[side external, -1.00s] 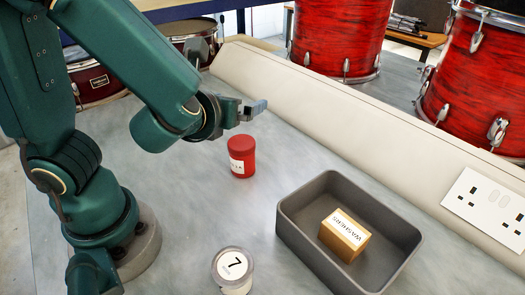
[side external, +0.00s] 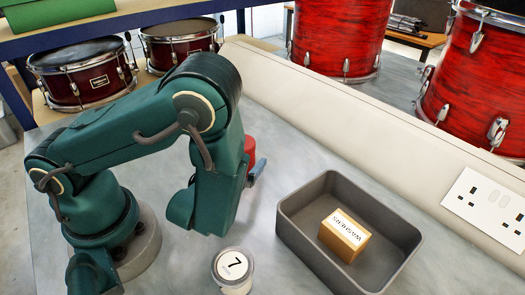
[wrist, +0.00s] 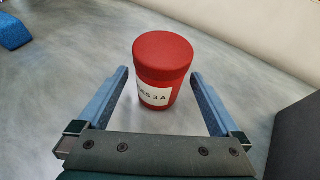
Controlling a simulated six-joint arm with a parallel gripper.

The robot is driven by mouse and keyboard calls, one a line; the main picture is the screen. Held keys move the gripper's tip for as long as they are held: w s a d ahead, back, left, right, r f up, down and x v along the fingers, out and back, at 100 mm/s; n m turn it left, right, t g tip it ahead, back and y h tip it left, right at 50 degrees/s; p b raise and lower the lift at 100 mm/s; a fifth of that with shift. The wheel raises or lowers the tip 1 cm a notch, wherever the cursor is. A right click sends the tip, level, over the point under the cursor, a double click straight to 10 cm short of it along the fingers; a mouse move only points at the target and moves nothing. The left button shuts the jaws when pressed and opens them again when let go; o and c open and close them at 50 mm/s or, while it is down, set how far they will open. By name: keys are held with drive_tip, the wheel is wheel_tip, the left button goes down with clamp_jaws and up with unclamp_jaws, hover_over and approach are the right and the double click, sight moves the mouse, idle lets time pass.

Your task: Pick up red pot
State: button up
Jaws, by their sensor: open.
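The red pot (wrist: 162,60) stands upright on the grey bench, with a white label on its side ending in "3 A". In the wrist view it sits between and a little beyond the tips of my gripper (wrist: 158,78), whose two blue-grey fingers are spread wide and hold nothing. In the side view the red pot (side external: 250,150) is mostly hidden behind my arm. One finger of my gripper (side external: 257,170) shows low beside it; the other finger is hidden.
A dark grey tray (side external: 300,238) holding a box (side external: 344,235) marked "WASHERS" stands to the right. A jar (side external: 232,268) labelled 7 is at the front. A cream ledge (side external: 330,115) runs behind, with red drums (side external: 335,35) beyond. A blue object (wrist: 13,32) lies at upper left.

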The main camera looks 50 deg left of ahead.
drive_tip(key=shift+x, duration=2.45)
drive_tip(key=c, duration=1.5)
